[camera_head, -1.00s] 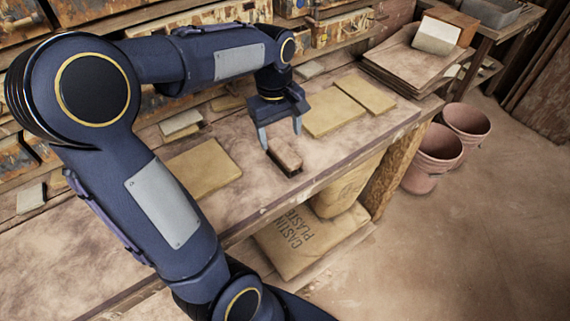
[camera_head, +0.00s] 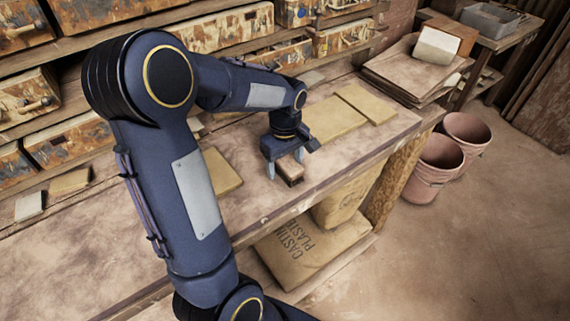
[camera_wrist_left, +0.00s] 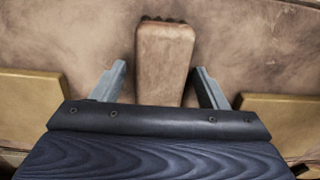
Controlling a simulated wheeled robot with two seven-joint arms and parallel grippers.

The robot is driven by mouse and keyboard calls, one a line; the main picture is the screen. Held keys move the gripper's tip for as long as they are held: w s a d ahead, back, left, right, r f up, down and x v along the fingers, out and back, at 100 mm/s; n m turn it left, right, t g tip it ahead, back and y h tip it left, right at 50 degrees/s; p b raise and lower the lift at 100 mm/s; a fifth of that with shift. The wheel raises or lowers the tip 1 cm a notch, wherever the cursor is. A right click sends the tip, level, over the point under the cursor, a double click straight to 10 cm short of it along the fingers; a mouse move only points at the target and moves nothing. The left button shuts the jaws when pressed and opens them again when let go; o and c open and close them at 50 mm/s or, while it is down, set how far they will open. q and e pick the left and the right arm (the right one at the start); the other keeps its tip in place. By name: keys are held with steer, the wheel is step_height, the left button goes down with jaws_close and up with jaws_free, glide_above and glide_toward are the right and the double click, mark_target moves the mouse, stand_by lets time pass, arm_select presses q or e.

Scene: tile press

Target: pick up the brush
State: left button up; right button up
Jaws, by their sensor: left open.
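The brush (camera_head: 291,170), a small block with a pale wooden top and a dark underside, lies on the workbench near its front edge. My left gripper (camera_head: 286,165) is low over the brush, pointing down, with its fingers apart on either side of it. In the left wrist view the brush (camera_wrist_left: 165,58) stands between the two open fingers (camera_wrist_left: 160,72), with a gap on both sides. Its near end is hidden behind the gripper body. My right gripper is not in view.
Tan tiles (camera_head: 334,120) lie behind the brush, and another tile (camera_head: 221,170) lies to its left, partly behind my arm. Stacked boards (camera_head: 395,72) stand at the bench's far right end. Pink buckets (camera_head: 434,167) and a plaster sack (camera_head: 303,246) are below. The bench front is clear.

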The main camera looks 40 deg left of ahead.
mark_target(286, 159)
arm_select(q)
steer(key=shift+c, duration=0.5)
steer(key=c, duration=1)
steer(key=shift+r, duration=0.15)
steer(key=shift+r, duration=0.25)
step_height(286, 159, up, 2)
steer(key=shift+w+r, duration=0.1)
steer(key=shift+r, duration=0.05)
steer(key=s+d+r, duration=0.1)
steer(key=r, duration=0.1)
steer(key=s+d+r, duration=0.1)
steer(key=d+r, duration=0.1)
steer(key=s+d+r, duration=0.1)
steer(key=r, duration=0.1)
steer(key=shift+s+d+r, duration=0.25)
steer(key=shift+s, duration=0.05)
steer(key=s+d+r, duration=0.3)
steer(key=s+d, duration=0.2)
steer(key=d, duration=0.1)
steer(key=shift+s+d+r+b, duration=0.2)
steer(key=shift+d+b, duration=0.1)
steer(key=shift+b, duration=0.05)
